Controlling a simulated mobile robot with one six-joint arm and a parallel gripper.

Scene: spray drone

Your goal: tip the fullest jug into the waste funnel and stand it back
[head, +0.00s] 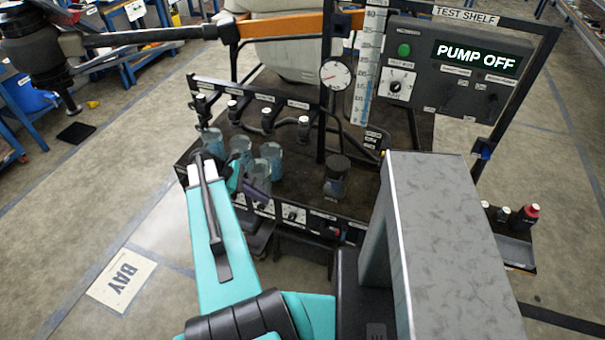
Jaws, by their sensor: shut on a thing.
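Three clear jugs with bluish contents stand out on the dark bench below the nozzles: a left jug (212,141), a middle jug (240,149) and a right jug (271,157). Their levels are too small to compare. My gripper (259,184) is low at the bench's front edge, just in front of the right jug, and partly hidden by my teal arm. It is shut on a jug, but its fingertips are unclear and I cannot tell for certain which jug. A dark-topped vessel (337,174) stands farther right; I cannot tell whether it is the waste funnel.
Several nozzles hang from a rail (268,98) above the jugs. A pressure gauge (335,74) and upright scale (369,60) stand behind. The control panel (460,65) reads PUMP OFF. Small bottles (525,214) stand on a right-hand side tray. Open floor lies left.

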